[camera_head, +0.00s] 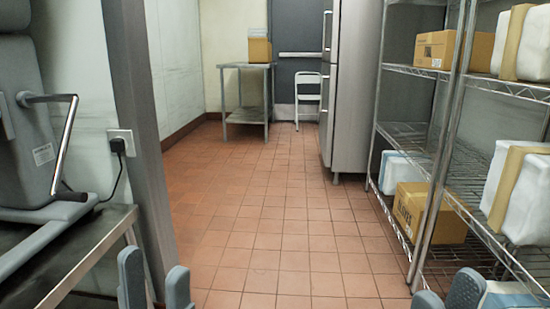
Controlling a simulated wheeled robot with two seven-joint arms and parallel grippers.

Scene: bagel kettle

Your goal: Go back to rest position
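My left gripper (155,280) shows at the bottom edge, left of centre, beside the end of the grey bench. Its two grey-blue fingers stand apart with nothing between them, so it is open. My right gripper (447,289) shows at the bottom edge on the right, in front of the lower part of the wire shelving. Its fingertips are apart and nothing shows between them. The lower parts of both grippers and both arms are cut off by the frame.
Wire shelving (437,180) with boxes and white packages stands on the right. A grey machine (40,130) sits on a bench (85,255) at left. A steel fridge (350,85) and small table (245,92) stand farther back. The tiled floor (275,215) between is clear.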

